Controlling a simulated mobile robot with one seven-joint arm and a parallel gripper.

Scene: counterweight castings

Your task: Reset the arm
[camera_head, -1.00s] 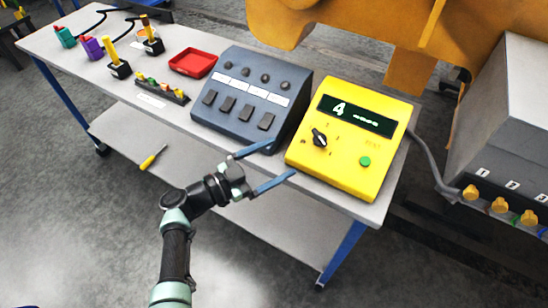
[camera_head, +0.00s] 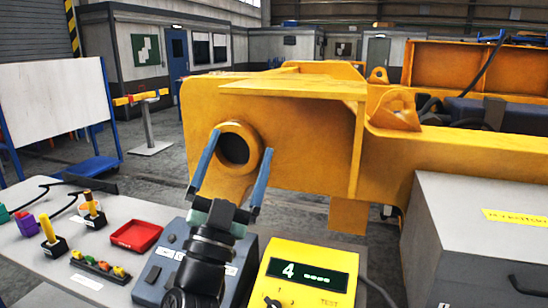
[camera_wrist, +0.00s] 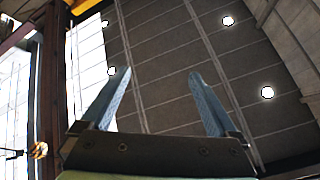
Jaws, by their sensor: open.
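My gripper (camera_head: 232,166) is raised in front of the head camera, with its two blue fingers spread apart and pointing up. Nothing is between the fingers. In the head view it overlaps the yellow steel frame (camera_head: 300,112) and its round bore (camera_head: 236,148); no contact is evident. In the wrist view the open fingers (camera_wrist: 162,95) point toward the ceiling and its lamps. My arm hides part of the dark grey switch box (camera_head: 160,268) below.
On the bench (camera_head: 125,210) stand a yellow tester (camera_head: 308,259) showing 4, a red tray (camera_head: 136,236), and a row of small coloured parts (camera_head: 100,267). A grey cabinet (camera_head: 475,235) is at the right. A whiteboard (camera_head: 57,98) stands at the left.

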